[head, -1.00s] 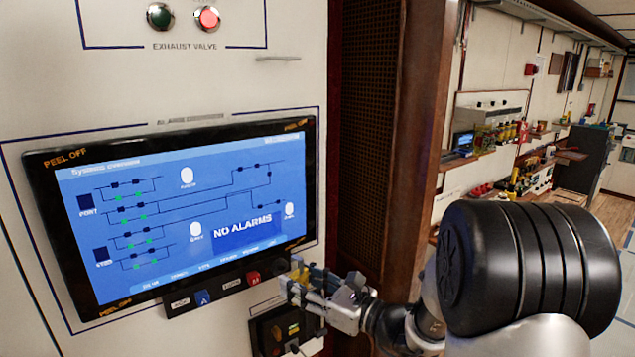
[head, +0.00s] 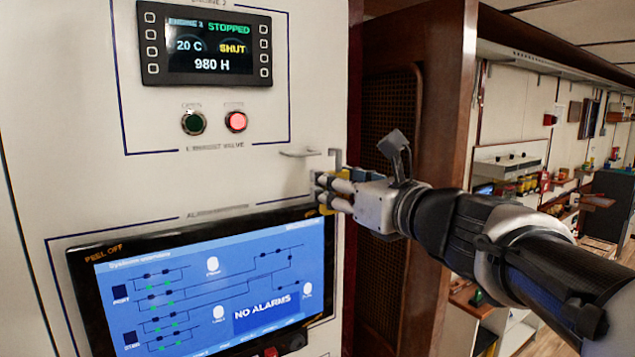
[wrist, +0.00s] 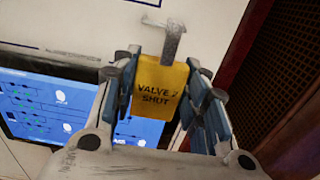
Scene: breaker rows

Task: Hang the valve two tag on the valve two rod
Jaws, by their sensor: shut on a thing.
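The yellow tag (wrist: 158,88) reads "VALVE 2 SHUT" and sits between the fingers of my gripper (wrist: 160,95) in the wrist view. A grey hook-shaped piece stands up from its top. In the head view my gripper (head: 325,190) is shut on the tag, whose yellow edge barely shows behind the fingers. A short grey rod (head: 300,153) sticks out of the white panel under the exhaust valve buttons, just up and left of the tag's hook. The hook appears close to the rod's tip; whether they touch I cannot tell.
Below is a wide alarm screen (head: 210,290) reading "NO ALARMS". Above are a green button (head: 194,122), a red lit button (head: 236,121) and an engine display (head: 208,45). A brown wooden post (head: 440,130) stands right of the panel.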

